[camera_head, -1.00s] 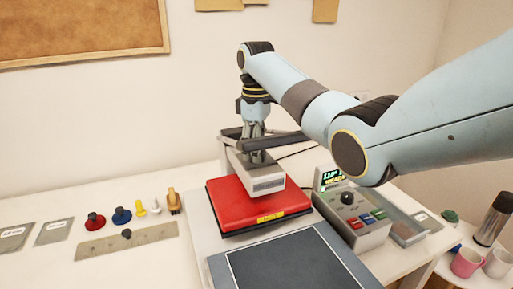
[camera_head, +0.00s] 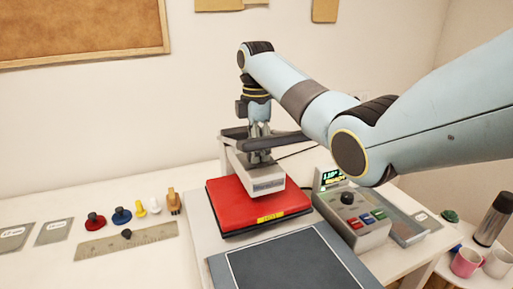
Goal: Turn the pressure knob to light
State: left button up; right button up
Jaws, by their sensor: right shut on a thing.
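My right gripper (camera_head: 259,145) points straight down over the top of the heat press head (camera_head: 265,181). Its fingers are shut on a small part on top of the press, which looks to be the pressure knob; the fingers hide most of it. The press has a red pad (camera_head: 228,207) under its head and a dark lower plate (camera_head: 300,262) in front. A control box (camera_head: 352,222) with a small lit display (camera_head: 329,179), a black dial (camera_head: 347,198) and coloured buttons stands to the right. The display text is too small to read surely. My left gripper is not in view.
A ruler (camera_head: 105,245), several coloured knob-like pieces (camera_head: 122,215) and grey cards (camera_head: 54,231) lie on the table at left. Cups (camera_head: 466,262) and a flask (camera_head: 493,219) stand at the far right. The dark lever (camera_head: 285,140) passes close beside my right gripper.

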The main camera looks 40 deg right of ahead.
jog(key=shift+w+r, duration=0.1)
jog(key=shift+r, duration=0.05)
dwell(0.4)
jog(key=o, duration=1.2)
